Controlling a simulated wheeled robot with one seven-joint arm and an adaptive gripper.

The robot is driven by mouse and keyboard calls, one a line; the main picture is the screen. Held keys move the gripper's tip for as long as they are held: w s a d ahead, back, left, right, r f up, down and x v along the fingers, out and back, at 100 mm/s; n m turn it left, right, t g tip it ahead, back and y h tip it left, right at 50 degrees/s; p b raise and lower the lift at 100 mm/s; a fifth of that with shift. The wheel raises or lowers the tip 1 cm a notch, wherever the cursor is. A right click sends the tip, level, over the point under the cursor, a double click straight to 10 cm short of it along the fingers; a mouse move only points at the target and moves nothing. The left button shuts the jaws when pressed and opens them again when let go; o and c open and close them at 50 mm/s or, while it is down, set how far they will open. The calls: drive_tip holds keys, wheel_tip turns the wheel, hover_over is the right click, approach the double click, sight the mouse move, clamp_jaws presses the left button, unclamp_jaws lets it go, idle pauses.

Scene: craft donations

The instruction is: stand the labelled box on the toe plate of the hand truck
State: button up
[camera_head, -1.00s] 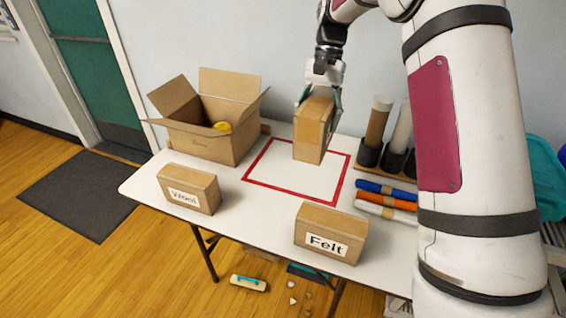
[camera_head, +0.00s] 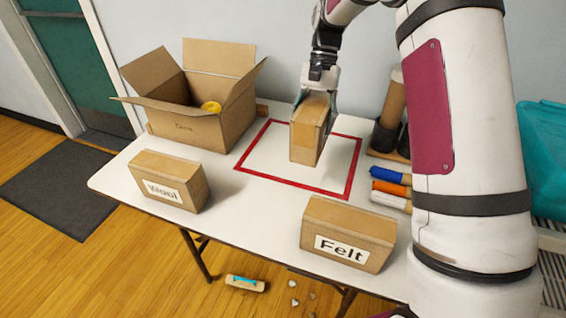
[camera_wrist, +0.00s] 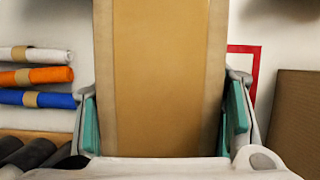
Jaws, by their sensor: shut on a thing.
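My gripper (camera_head: 316,98) is shut on a brown cardboard box (camera_head: 306,138) and holds it upright over the red outlined area of the table. In the wrist view the same box (camera_wrist: 168,75) fills the middle, between the teal finger pads of my gripper (camera_wrist: 165,120). No label shows on the faces of this box that I see. I cannot tell whether its bottom touches the table. A box labelled "Wool" (camera_head: 168,180) stands at the table's front left. A box labelled "Felt" (camera_head: 348,232) stands at the front right. No hand truck shows in these views.
The white table (camera_head: 245,212) carries a red outline (camera_head: 290,186), an open carton (camera_head: 185,128) with a yellow thing inside, and coloured rolls (camera_head: 390,188). Upright tubes (camera_head: 391,100) stand behind. A teal bin (camera_head: 545,150) is at right. A dark mat (camera_head: 55,188) lies on the floor at left.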

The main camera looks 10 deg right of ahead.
wheel_tip(320, 180, down, 11)
drive_tip(key=shift+r+b, duration=0.15)
drive_tip(key=shift+b, duration=0.35)
drive_tip(key=o, duration=1.5)
